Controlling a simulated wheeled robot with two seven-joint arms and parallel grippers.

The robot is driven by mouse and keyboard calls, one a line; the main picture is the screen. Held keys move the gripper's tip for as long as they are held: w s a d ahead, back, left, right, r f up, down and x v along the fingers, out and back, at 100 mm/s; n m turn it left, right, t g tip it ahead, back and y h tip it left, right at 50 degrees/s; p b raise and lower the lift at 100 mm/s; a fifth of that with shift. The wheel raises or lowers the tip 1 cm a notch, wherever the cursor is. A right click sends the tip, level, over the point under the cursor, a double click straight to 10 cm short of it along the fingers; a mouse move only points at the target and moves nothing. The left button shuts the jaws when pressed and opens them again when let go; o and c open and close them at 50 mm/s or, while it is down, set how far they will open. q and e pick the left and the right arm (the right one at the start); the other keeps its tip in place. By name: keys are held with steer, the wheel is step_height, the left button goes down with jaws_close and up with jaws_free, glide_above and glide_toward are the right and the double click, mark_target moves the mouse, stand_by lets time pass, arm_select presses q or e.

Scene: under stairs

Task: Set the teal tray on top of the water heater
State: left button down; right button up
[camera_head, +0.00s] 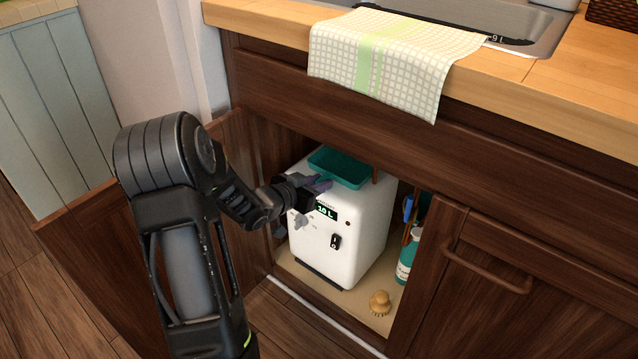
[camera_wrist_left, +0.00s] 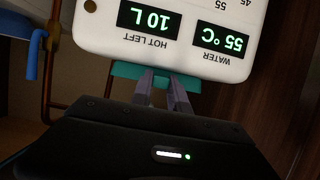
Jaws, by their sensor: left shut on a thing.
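The teal tray (camera_head: 346,172) is at the top of the white water heater (camera_head: 350,226) inside the open cabinet. It looks level, and I cannot tell whether its base touches the heater top. My left gripper (camera_head: 322,184) reaches in from the left and is shut on the tray's near edge. In the left wrist view the fingers (camera_wrist_left: 164,88) close on the teal tray (camera_wrist_left: 126,70), which shows as a strip beside the heater's front (camera_wrist_left: 190,42) with its lit displays. My right gripper is not in view.
A teal bottle (camera_head: 408,258) and a wooden brush (camera_head: 380,302) stand right of the heater. The counter overhangs the cabinet, with a checked towel (camera_head: 395,60) hanging over its edge. An open door (camera_head: 90,245) is at left, a closed door (camera_head: 510,285) at right.

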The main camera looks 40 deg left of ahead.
arm_select(q)
steer(key=c, duration=1.3)
jaws_free()
steer(key=shift+o, duration=0.2)
steer(key=shift+s+r+p, duration=0.1)
steer(key=shift+r+p, duration=0.15)
steer(key=shift+p, duration=0.05)
steer(key=p+v, duration=0.4)
steer(key=v, duration=0.7)
steer(key=shift+s, duration=0.4)
steer(key=shift+d, duration=0.1)
